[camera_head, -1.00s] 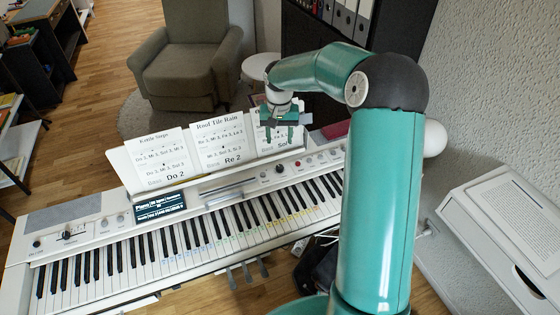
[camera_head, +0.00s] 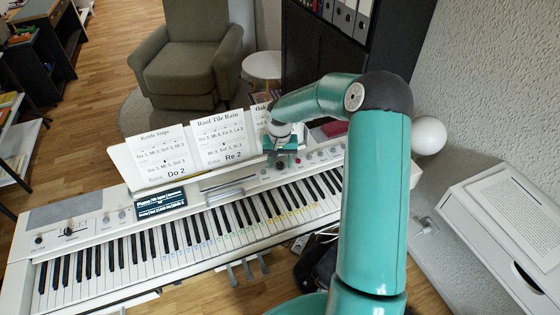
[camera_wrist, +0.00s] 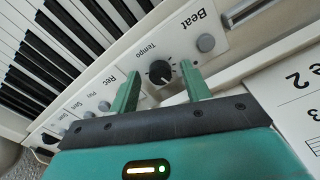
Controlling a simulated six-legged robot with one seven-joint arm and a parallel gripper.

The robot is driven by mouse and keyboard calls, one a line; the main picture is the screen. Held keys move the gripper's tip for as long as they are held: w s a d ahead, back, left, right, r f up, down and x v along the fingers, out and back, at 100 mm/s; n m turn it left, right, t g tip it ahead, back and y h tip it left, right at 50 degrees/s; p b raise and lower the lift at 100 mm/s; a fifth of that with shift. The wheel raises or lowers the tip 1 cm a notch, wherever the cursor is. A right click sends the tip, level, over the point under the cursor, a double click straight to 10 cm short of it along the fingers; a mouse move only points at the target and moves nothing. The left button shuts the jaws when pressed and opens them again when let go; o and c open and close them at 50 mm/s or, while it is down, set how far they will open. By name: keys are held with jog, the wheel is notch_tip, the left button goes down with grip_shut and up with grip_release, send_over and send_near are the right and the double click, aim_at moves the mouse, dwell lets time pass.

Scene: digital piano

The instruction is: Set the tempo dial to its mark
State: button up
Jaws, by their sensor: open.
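The tempo dial (camera_wrist: 160,73) is a small round black knob on the white panel, beside the printed word "Tempo". A light pointer line shows on it, but I cannot make out its target mark. My gripper (camera_wrist: 158,70) is open, with its two green fingers on either side of the dial in the wrist view. I cannot tell whether they touch it. In the head view my gripper (camera_head: 281,163) is low over the piano panel, pointing down, and largely hides the dial.
The digital piano (camera_head: 90,243) has white and black keys (camera_wrist: 85,35) in front of the panel. A grey Beat button (camera_wrist: 205,42) and several smaller buttons sit near the dial. Song sheets (camera_head: 222,141) stand behind, close to my gripper.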

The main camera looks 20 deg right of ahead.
jog(key=c, duration=1)
jog(key=shift+n, duration=0.3)
jog(key=n, duration=1.1)
jog(key=o, duration=1)
jog(key=shift+r, duration=0.1)
